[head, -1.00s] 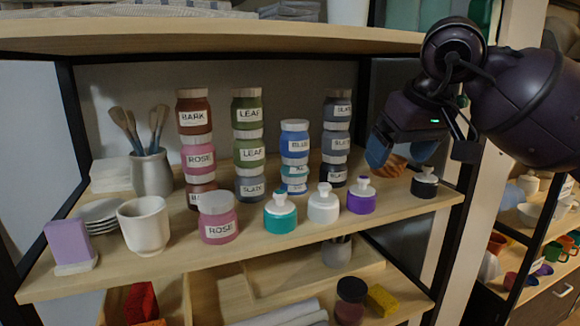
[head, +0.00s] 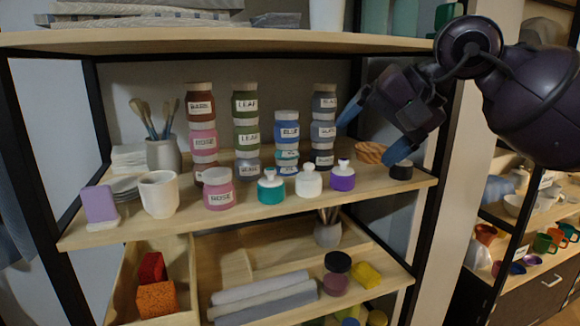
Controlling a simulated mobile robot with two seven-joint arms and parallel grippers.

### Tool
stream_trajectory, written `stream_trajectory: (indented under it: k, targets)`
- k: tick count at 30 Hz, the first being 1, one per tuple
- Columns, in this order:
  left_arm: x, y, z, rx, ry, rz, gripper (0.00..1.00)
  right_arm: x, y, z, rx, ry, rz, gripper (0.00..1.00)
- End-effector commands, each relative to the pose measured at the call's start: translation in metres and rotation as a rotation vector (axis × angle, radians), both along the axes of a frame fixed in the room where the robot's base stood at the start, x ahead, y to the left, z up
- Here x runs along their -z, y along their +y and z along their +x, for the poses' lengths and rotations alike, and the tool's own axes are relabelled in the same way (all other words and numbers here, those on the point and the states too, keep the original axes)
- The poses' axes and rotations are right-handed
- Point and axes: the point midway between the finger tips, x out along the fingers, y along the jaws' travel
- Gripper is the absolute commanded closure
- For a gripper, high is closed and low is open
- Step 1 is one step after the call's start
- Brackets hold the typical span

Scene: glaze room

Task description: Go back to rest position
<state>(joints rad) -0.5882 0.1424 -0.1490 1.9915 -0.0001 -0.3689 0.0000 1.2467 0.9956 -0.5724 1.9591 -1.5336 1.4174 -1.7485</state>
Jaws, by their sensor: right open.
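My right gripper (head: 375,130) is in front of the right end of the upper shelf, its jaws apart and pointing down and left. Nothing is between its blue-padded fingers. The lower finger overlaps the small black bottle (head: 401,172) in the picture and hides its top; I cannot tell whether they touch. The upper finger shows just right of the grey jar stack (head: 323,128). My right arm comes in from the right edge. My left gripper is not in view.
The shelf (head: 385,182) holds stacked jars, a teal bottle (head: 271,187), a white bottle (head: 309,182), a purple bottle (head: 343,177), a white cup (head: 159,196) and a terracotta-striped bowl (head: 370,152). A dark post (head: 424,225) stands at the right. More shelving with mugs is beyond.

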Motion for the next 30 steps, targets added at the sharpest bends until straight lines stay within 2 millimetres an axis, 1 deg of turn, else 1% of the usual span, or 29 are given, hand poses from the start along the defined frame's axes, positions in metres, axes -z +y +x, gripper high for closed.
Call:
stream_trajectory:
  k: [1,3,5,6,8,11,12,14,15,17,18,20,21,23,24,26,27,29,30]
  targets:
    - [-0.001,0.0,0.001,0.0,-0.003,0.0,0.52,-0.01,0.012,-0.005,0.028,0.058,0.113,0.14]
    - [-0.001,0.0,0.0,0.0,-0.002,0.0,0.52,-0.025,0.031,-0.015,0.061,0.164,0.282,0.14]
    - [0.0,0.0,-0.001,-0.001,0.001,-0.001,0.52,-0.038,0.046,-0.023,0.085,0.28,0.426,0.14]
    - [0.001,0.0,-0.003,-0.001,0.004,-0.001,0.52,-0.045,0.055,-0.028,0.101,0.371,0.522,0.14]
    - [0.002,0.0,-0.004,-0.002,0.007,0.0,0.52,-0.053,0.066,-0.035,0.126,0.528,0.66,0.14]
    - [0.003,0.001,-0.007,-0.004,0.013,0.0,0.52,-0.065,0.076,-0.04,0.172,0.828,0.878,0.14]
    - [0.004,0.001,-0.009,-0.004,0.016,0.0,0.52,-0.068,0.078,-0.04,0.191,0.961,0.959,0.14]
    - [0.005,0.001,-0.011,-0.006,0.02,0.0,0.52,-0.071,0.078,-0.037,0.222,1.173,1.076,0.14]
    - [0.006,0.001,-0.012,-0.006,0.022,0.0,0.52,-0.071,0.076,-0.034,0.245,1.322,1.151,0.14]
    - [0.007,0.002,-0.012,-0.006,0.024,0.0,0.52,-0.069,0.07,-0.025,0.279,1.557,1.258,0.14]
    - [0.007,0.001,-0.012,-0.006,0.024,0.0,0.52,-0.065,0.064,-0.017,0.302,1.711,1.323,0.14]
    - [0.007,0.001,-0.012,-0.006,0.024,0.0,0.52,-0.056,0.055,-0.005,0.331,1.929,1.409,0.14]
    - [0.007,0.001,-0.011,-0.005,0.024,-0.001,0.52,-0.048,0.047,0.003,0.349,2.07,1.46,0.14]
    - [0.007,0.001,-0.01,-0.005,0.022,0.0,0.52,-0.033,0.035,0.017,0.374,2.274,1.532,0.14]
    - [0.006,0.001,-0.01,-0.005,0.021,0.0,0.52,-0.021,0.027,0.025,0.387,2.403,1.577,0.14]
    - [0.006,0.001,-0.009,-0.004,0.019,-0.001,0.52,0.0,0.014,0.037,0.405,2.592,1.639,0.14]
    - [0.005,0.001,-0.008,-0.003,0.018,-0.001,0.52,0.015,0.006,0.045,-0.393,-2.586,-1.601,0.14]
    - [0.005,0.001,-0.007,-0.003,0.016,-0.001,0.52,0.04,-0.007,0.054,-0.358,-2.455,-1.479,0.14]
    - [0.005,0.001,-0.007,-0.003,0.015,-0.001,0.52,0.058,-0.015,0.06,-0.335,-2.37,-1.404,0.14]
